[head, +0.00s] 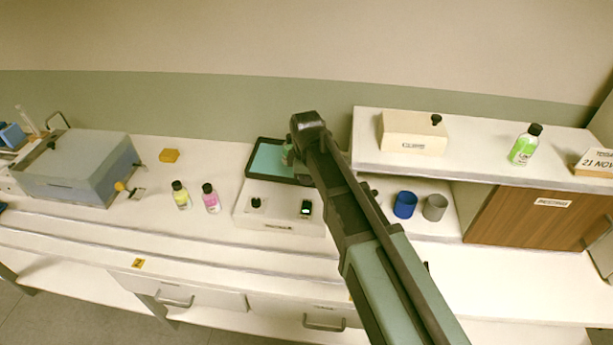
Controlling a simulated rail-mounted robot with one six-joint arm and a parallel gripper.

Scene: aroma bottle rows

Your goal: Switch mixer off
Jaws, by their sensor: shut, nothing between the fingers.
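The mixer is a low white unit (281,225) on the bench, with a dark-rimmed teal pad (267,158) behind its front panel. A black knob (256,203) stands on the left of the panel, and a small black switch with a pale lit face (305,208) is on the right. A green bottle (287,153) stands on the pad, partly hidden by my arm. My gripper (303,172) is shut and empty over the right part of the mixer, behind the switch. Its fingertips are mostly hidden, and contact cannot be told.
Yellow-labelled (181,196) and pink-labelled (210,199) bottles stand left of the mixer. A blue cup (405,204) and a grey cup (434,207) stand to the right, under a raised shelf (480,165) bearing a cream box (411,133) and a green bottle (525,146). A grey-lidded box (80,165) stands far left.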

